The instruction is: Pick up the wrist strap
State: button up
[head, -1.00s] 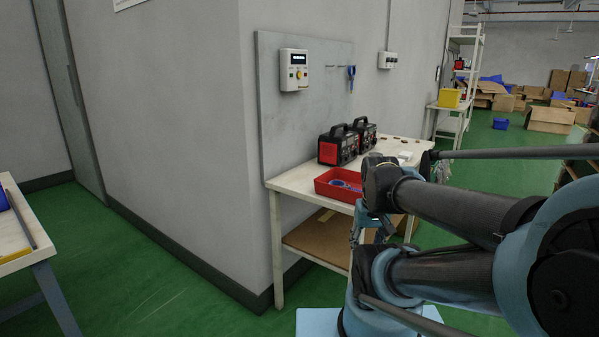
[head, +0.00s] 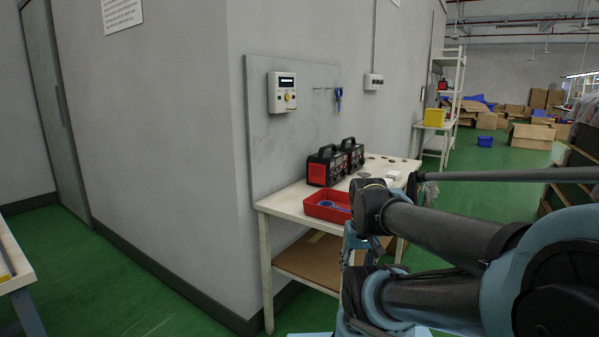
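A blue strap-like item (head: 338,98) hangs from a hook on the grey wall panel. Another blue item (head: 334,206) lies in the red tray (head: 322,212) near the front of the white table. Both are small in the head view, and I cannot tell for certain which is the wrist strap. My arm crosses the right side of the picture and hides part of the tray and table. My gripper cannot be made out in this view.
Two black-and-red devices (head: 326,167) stand on the table (head: 285,201) behind the tray. A tester box (head: 282,92) is mounted on the panel (head: 258,140). A wall corner stands left of the table. Green floor (head: 110,285) is open at left.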

aim_at(338, 99)
jog(key=k, duration=1.25)
jog(key=z, duration=0.4)
jog(key=i, duration=0.45)
jog(key=z, duration=0.8)
jog(key=i, duration=1)
jog(key=z, duration=0.55)
jog(key=i, duration=1.1)
jog(key=u, duration=0.35)
jog(key=i, duration=1.05)
jog(key=u, duration=1)
jog(key=i, duration=0.75)
jog(key=u, duration=0.55)
